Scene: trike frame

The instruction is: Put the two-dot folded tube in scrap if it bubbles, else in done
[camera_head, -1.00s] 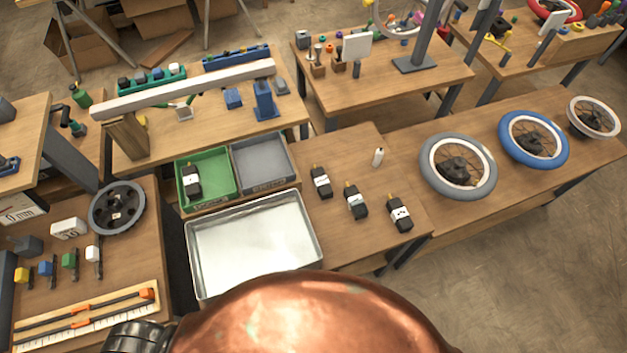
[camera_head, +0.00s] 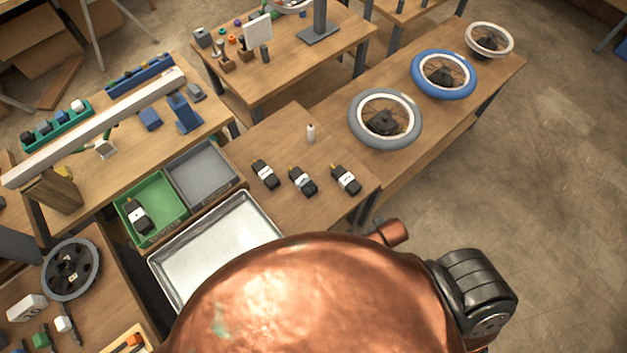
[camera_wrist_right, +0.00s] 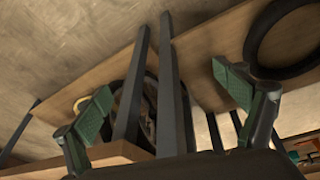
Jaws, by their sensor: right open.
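Three folded tubes, black with white bands, lie on the middle wooden table in the head view: a left one (camera_head: 265,175), a middle one (camera_head: 303,182) and a right one (camera_head: 346,180). The dots on their bands are too small to count. Another such tube (camera_head: 138,216) lies in the green bin (camera_head: 174,190). A grey bin (camera_head: 231,180) stands beside it and is empty. The lettering on the bins is unreadable. A shiny metal tray (camera_head: 160,268) lies in front of the bins. My right gripper (camera_wrist_right: 165,100) is open and empty, away from the tubes. My left gripper is out of view.
A grey-tyred wheel (camera_head: 356,130) and a blue-tyred wheel (camera_head: 416,75) lie on the table to the right. A long pale beam (camera_head: 100,125) spans the left table. The wrist view shows table legs (camera_wrist_right: 170,85) close by.

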